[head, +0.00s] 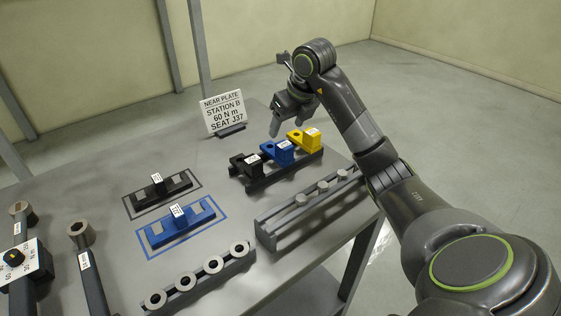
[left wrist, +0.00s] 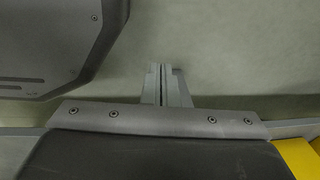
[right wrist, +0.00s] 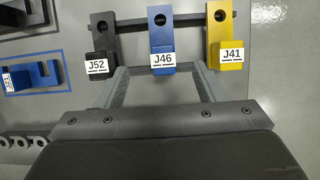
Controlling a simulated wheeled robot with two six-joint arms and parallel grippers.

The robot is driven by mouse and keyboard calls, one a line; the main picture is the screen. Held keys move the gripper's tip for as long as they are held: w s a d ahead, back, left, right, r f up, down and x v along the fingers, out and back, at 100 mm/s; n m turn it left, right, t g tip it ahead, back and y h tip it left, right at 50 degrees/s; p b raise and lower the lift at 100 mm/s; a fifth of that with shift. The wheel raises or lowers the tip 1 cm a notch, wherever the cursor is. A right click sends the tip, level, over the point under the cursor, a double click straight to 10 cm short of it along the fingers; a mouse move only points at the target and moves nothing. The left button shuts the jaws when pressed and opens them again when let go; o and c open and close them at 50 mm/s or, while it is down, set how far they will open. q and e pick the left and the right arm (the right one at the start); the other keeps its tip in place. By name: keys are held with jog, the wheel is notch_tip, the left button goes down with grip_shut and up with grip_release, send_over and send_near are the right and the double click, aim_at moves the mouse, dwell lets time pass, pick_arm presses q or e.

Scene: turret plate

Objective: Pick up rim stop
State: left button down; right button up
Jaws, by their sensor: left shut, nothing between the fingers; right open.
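Three labelled angled blocks stand in a row on a dark rack: black J52 (right wrist: 100,52), blue J46 (right wrist: 161,45) and yellow J41 (right wrist: 226,48). In the head view they are the black (head: 247,165), blue (head: 278,152) and yellow (head: 304,139) blocks. I cannot tell which is called the rim stop. My left gripper (left wrist: 162,72) is shut and empty, seen only in the left wrist view.
A sign (head: 224,113) reads "STATION B, 60 N m, SEAT J37". Black (head: 157,193) and blue (head: 181,225) slotted fixtures lie in outlined areas. A ring rack (head: 200,281), a peg rack (head: 312,211) and wrench-like tools (head: 86,265) stand on the grey table (head: 110,165).

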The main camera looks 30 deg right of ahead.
aim_at(282, 143)
jog(key=shift+b+x, duration=0.9)
jog(key=shift+x, duration=0.3)
jog(key=x, duration=0.3)
jog(key=shift+w+f+p, duration=0.15)
jog(key=shift+f+p, duration=0.15)
jog(key=shift+p, duration=0.05)
jog(key=shift+p+x, duration=0.3)
jog(key=shift+x, duration=0.5)
jog(key=x, duration=0.4)
jog(key=shift+s+d+f+p, duration=0.2)
jog(key=shift+f+p, duration=0.05)
jog(key=shift+p, duration=0.15)
pick_arm(q)
jog(key=shift+w+f, duration=0.2)
jog(key=shift+w, duration=0.55)
pick_arm(e)
jog(key=shift+c, duration=0.4)
jog(key=c, duration=1.2)
